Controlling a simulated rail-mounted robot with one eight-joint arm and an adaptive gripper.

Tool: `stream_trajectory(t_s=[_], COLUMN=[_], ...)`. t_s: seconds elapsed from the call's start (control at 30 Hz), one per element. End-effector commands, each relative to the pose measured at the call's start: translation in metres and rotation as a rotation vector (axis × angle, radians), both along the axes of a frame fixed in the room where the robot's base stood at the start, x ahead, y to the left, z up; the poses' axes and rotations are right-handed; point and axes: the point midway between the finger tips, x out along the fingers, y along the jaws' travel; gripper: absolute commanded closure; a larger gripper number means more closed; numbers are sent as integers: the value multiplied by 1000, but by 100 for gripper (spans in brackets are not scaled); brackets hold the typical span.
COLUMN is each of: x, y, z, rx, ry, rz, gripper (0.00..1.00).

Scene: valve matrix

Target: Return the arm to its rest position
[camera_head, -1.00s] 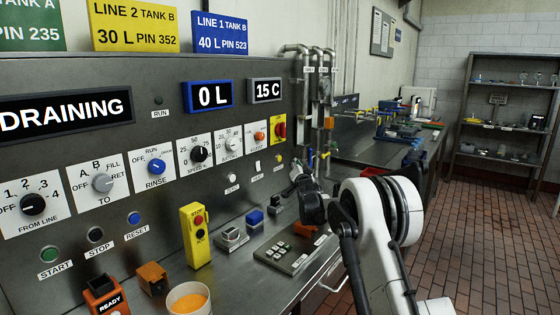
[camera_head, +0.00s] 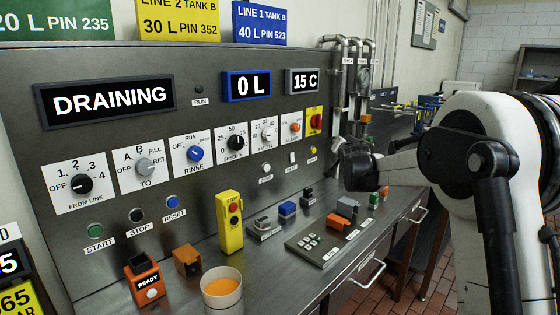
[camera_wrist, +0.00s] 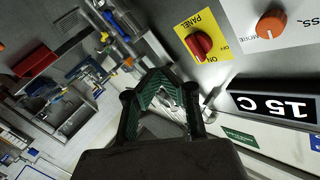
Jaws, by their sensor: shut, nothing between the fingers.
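My arm is white with black joints and fills the right side of the head view. My gripper (camera_head: 352,170) is a dark shape in front of the right end of the control panel, above the worktop; its fingertips are hard to make out there. In the wrist view my gripper (camera_wrist: 161,78) shows its two green-lined fingers angled together at the tips, shut with nothing between them. The steel control panel (camera_head: 240,130) carries a display reading DRAINING (camera_head: 110,98).
A yellow stop box (camera_head: 230,222), an orange READY box (camera_head: 145,283) and a cup of orange liquid (camera_head: 222,288) stand on the worktop. Pipes (camera_head: 347,85) rise beyond the panel. The red PANEL knob (camera_wrist: 198,45) is near my gripper in the wrist view.

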Motion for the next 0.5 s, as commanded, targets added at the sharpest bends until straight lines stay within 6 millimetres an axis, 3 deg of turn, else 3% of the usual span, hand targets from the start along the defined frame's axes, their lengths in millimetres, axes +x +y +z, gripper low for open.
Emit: stream_trajectory(t_s=[0.2, 0.5], x=[-68, -170], y=[0, 1], z=[22, 31], rx=[-58, -139], ry=[106, 253], rz=[2, 21], gripper=[100, 100])
